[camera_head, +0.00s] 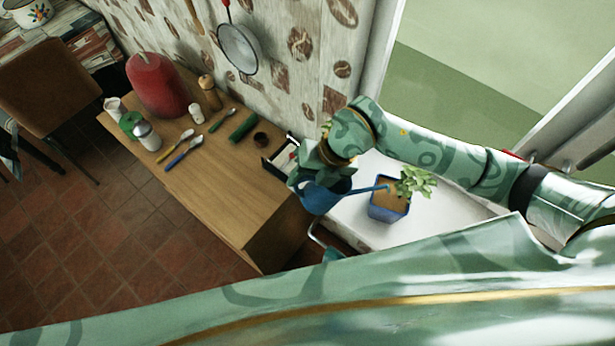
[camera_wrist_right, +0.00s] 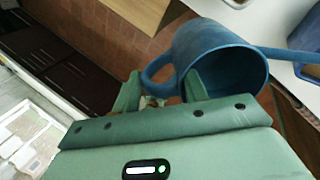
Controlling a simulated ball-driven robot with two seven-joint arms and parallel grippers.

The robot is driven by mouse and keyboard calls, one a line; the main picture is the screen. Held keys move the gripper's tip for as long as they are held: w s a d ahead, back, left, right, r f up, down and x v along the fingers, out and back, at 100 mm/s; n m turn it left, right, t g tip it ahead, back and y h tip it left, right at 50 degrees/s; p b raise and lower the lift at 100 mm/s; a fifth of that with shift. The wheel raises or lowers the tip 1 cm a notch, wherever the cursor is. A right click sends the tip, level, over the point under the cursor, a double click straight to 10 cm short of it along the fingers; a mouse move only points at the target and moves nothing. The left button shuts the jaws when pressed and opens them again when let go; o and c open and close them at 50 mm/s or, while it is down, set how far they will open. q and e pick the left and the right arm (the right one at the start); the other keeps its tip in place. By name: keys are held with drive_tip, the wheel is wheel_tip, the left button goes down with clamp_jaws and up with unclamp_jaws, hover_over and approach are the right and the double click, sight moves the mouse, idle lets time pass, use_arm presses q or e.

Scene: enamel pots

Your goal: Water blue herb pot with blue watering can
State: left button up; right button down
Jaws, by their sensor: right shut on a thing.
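The blue watering can (camera_head: 318,199) is held up by my right gripper (camera_head: 303,178), at the left edge of the white surface. The blue herb pot (camera_head: 386,212) stands on the white surface with brown soil and a leafy green plant (camera_head: 415,182). In the right wrist view, the can (camera_wrist_right: 225,58) shows its open mouth, and the fingers (camera_wrist_right: 160,92) are shut at its loop handle. No water is visible. My left gripper is not seen.
The white surface (camera_head: 355,225) has free room around the pot. A wooden counter (camera_head: 225,180) to the left holds a red vase (camera_head: 160,86), spoons, shakers and a green cylinder (camera_head: 243,127). A dark box (camera_head: 278,160) stands close behind the gripper. A strainer (camera_head: 238,48) hangs on the wall.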

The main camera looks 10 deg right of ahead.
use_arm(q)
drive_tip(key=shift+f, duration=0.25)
use_arm(e)
drive_tip(key=shift+d+r+y, duration=0.1)
drive_tip(key=shift+r+y, duration=0.3)
drive_tip(key=shift+r, duration=0.15)
idle(0.4)
